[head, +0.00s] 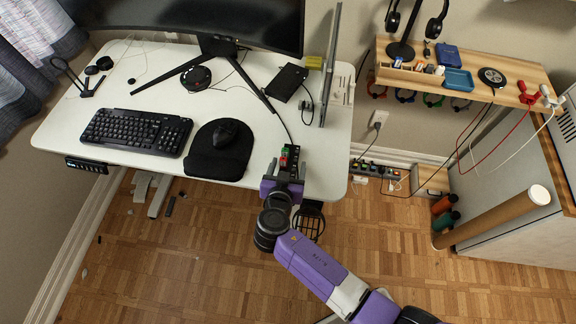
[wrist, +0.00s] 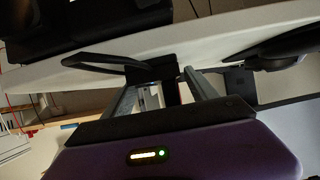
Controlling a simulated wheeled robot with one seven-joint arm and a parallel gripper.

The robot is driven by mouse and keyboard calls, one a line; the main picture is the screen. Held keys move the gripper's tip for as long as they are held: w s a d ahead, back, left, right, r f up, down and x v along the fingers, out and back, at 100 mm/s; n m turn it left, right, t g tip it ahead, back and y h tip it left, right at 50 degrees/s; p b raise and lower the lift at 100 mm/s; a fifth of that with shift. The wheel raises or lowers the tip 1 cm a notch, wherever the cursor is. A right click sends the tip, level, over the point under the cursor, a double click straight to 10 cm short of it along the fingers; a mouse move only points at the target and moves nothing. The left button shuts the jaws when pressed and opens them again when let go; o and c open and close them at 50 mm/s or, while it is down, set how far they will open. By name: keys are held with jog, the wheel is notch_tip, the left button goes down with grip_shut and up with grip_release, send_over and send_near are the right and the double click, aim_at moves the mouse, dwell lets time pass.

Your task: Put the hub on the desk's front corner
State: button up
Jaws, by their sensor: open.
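The hub (head: 290,153) is a small dark block with red and green bits on it, at the front edge of the white desk (head: 255,185), left of the desk's front right corner (head: 336,192). A thin black cable runs back from it. My gripper (head: 286,167) is open at the desk's front edge, its fingers reaching toward the hub. In the wrist view, a dark block (wrist: 167,84) that looks like the hub shows between the two fingertips (wrist: 160,86). I cannot tell whether either finger touches it.
A black mouse on a mouse pad (head: 216,165) lies left of the hub, with a keyboard (head: 135,131) farther left. A monitor on a stand (head: 215,45) is behind, and a black box (head: 286,82) and thin upright panel (head: 331,65) stand back right. The front right corner area is bare.

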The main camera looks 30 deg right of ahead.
jog(key=b+v, duration=0.1)
jog(key=v, duration=1.1)
jog(key=s+d+f+n+y, duration=0.2)
jog(key=s+n+y, duration=0.1)
jog(key=s, duration=0.5)
jog(key=s+d+f+n+y, duration=0.1)
jog(key=s+f+n+y, duration=0.25)
jog(key=s, duration=0.45)
jog(key=s+d+r+t, duration=0.2)
jog(key=s+r, duration=0.3)
jog(key=r, duration=0.6)
jog(key=s+d+r+t, duration=0.2)
jog(key=s+r, duration=0.3)
jog(key=r, duration=0.6)
jog(key=shift+s+d+r+t+y, duration=0.2)
jog(key=shift+t+y, duration=0.1)
jog(key=shift+y, duration=0.15)
